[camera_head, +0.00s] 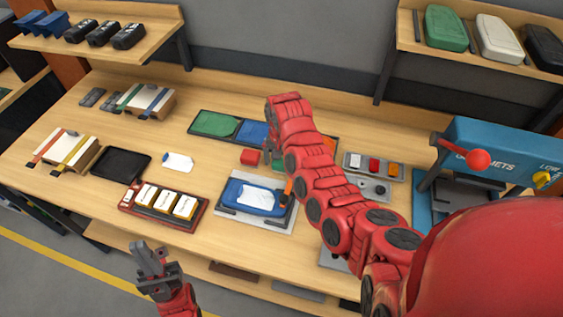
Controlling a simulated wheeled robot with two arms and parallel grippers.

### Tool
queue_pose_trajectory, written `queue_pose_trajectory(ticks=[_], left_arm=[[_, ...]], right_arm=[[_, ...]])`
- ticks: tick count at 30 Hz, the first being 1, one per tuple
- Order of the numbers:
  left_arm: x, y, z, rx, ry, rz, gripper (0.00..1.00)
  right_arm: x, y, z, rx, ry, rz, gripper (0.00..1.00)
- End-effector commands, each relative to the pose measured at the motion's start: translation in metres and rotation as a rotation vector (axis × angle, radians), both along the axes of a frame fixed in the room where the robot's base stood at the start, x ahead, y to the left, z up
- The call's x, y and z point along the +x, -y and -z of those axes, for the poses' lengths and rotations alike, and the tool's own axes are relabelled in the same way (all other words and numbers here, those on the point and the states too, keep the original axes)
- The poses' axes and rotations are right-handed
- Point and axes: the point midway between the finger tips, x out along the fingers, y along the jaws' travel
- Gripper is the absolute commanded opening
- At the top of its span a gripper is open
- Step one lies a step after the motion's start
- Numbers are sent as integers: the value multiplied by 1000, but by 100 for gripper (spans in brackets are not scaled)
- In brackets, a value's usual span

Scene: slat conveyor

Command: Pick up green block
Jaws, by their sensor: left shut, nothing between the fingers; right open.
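A small green patch (278,166) shows just behind my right arm, beside the red block (250,157). It looks like the green block, mostly hidden by the arm. My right gripper (268,156) points down over the table between the red block and this green patch. It is open, small and partly covered by the arm, and I see nothing held in it. My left gripper (153,263) is shut and empty, in front of the table's near edge and well away from the blocks.
A green and a blue tray (213,124) lie behind the red block. A blue tray with a white paper (254,195) lies in front. A red-framed tray with white cards (163,203), a black tray (121,163) and a blue machine with a red-knobbed lever (505,150) surround the area.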

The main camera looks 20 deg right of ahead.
Motion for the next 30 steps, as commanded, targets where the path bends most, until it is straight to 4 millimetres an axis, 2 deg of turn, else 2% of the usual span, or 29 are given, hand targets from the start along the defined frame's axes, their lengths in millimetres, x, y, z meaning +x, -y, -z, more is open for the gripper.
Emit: queue_pose_trajectory(ticks=[1,7,15,28,30], left_arm=[[0,0,-6,0,0,0,0],[0,0,-11,0,0,0,0],[0,0,-10,0,0,0,0],[0,0,-10,0,0,0,0],[0,0,-10,0,0,0,0]], right_arm=[[-1,0,3,-1,-6,-3,100],[0,0,18,-1,-3,-2,100],[0,0,20,0,0,-1,100],[0,0,20,0,0,-1,23],[0,0,20,-1,1,-1,22]])
